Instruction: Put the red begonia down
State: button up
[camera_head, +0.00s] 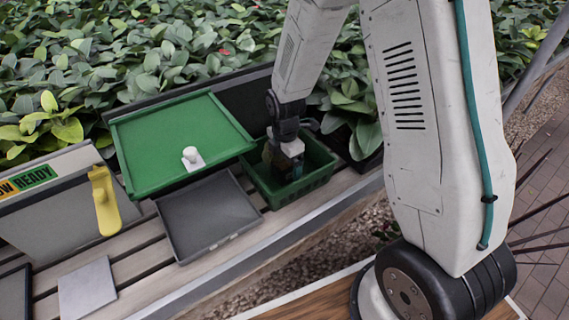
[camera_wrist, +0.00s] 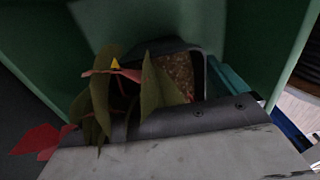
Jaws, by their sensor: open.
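The red begonia (camera_wrist: 150,95) shows in the wrist view, with long green leaves, a reddish bloom with a yellow tip, and brown soil in a dark pot. Red petals (camera_wrist: 40,141) show at the lower left. The plant is inside the green crate (camera_head: 262,190); the crate's green walls surround it in the wrist view. My gripper (camera_head: 287,168) is down inside the crate with its jaws open, close to the pot. A teal finger (camera_wrist: 231,78) shows beside the pot's right side. The pot's base is hidden, and the head view barely shows the plant behind my gripper.
A grey board with a yellow handle (camera_head: 105,203) and a light grey square plate (camera_head: 87,290) are further left. Leafy plants fill the back.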

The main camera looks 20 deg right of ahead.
aim_at(286, 162)
notch_tip(286, 162, up, 12)
jog(key=s+d+r+m, duration=0.2)
jog(key=s+r+m, duration=0.7)
jog(key=s+r, duration=0.25)
jog(key=s+r+m, duration=0.3)
jog(key=s+m, duration=0.2)
jog(key=s, duration=0.2)
jog(key=s+d+r+m+t, duration=0.1)
jog(key=s+r+m, duration=0.2)
jog(key=s+m, duration=0.3)
jog(key=s, duration=0.2)
jog(key=shift+s, duration=0.3)
